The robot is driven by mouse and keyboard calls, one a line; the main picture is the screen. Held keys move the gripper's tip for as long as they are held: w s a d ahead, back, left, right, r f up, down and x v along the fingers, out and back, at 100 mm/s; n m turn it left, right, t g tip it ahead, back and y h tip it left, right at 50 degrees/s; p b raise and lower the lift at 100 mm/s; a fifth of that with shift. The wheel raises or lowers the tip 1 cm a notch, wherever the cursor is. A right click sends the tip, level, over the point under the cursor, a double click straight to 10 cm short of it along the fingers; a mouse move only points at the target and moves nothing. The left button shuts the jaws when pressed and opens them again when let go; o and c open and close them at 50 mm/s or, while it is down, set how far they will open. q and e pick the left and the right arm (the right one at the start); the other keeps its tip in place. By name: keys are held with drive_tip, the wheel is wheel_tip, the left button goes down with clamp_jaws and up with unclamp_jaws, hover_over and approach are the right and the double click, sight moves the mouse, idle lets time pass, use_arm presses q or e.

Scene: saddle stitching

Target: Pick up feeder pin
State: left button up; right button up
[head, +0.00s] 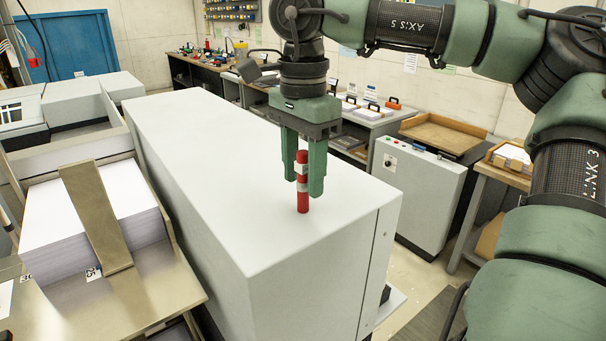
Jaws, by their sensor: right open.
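The feeder pin (303,201), red with pale bands, stands upright on the flat top of a long light-grey machine housing (215,170). My right gripper (303,190) points straight down over it. Its two green fingers are apart, one on each side of the pin in this view. I cannot tell whether either finger touches the pin. The pin's lower end shows below the fingertips. My left gripper is not in view.
A stack of white paper (85,220) with a metal plate (97,215) leaning on it lies in a feeder at left. A grey cabinet (418,190) stands behind at right. The housing top around the pin is clear. Workbenches line the back wall.

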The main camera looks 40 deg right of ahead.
drive_tip(key=shift+s+a+r, duration=0.1)
drive_tip(key=shift+s+a, duration=0.05)
drive_tip(key=shift+s, duration=0.05)
clamp_jaws()
